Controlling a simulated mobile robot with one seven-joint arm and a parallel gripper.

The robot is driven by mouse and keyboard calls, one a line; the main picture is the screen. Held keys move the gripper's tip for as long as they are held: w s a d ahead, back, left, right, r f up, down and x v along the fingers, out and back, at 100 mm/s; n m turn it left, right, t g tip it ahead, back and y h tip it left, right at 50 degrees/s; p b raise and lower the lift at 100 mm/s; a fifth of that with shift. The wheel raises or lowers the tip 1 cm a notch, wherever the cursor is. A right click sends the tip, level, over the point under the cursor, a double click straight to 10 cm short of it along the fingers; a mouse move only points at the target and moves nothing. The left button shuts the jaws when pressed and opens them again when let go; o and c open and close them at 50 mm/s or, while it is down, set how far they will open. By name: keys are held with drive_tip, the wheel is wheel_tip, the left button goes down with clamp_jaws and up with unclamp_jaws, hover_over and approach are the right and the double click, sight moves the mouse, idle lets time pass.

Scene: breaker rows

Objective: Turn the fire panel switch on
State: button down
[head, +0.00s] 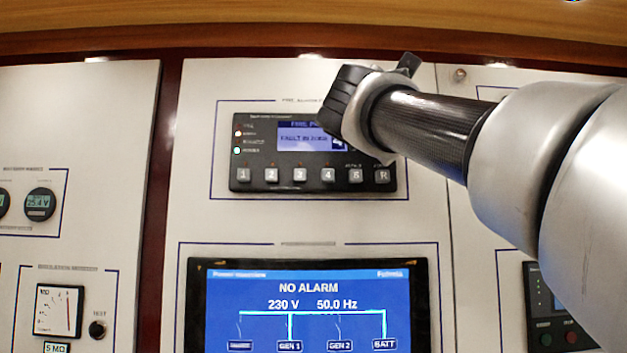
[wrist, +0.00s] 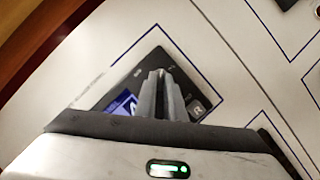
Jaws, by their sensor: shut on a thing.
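The fire panel (head: 262,178) is a dark box on the white wall panel, with a lit blue display reading a fault message and a row of numbered buttons below. It also shows tilted in the wrist view (wrist: 150,46). My gripper (wrist: 162,76) has its two fingers close together over the right part of the fire panel, beside the display and the R button. They are shut on the fire panel switch, which the fingertips hide. In the head view my gripper's body covers the panel's upper right corner and hides the fingers.
Below the fire panel is a large blue screen (head: 308,310) reading NO ALARM. Round meters (head: 40,204) and an analog gauge (head: 59,310) are at the left. Another dark device (head: 553,310) is at the lower right. A wooden beam (head: 250,25) runs above.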

drive_tip(key=shift+a+r+m+g+p, duration=0.15)
drive_tip(key=shift+m+g+p, duration=0.6)
drive_tip(key=shift+m, duration=1.3)
drive_tip(key=shift+a+r+m+g+p, duration=0.15)
drive_tip(key=shift+m+g+p, duration=0.6)
drive_tip(key=shift+m, duration=1.3)
drive_tip(key=shift+d+r, duration=0.1)
drive_tip(key=c, duration=1.8)
unclamp_jaws()
drive_tip(key=shift+w, duration=0.1)
drive_tip(key=shift+c, duration=0.2)
drive_tip(key=shift+h, duration=0.3)
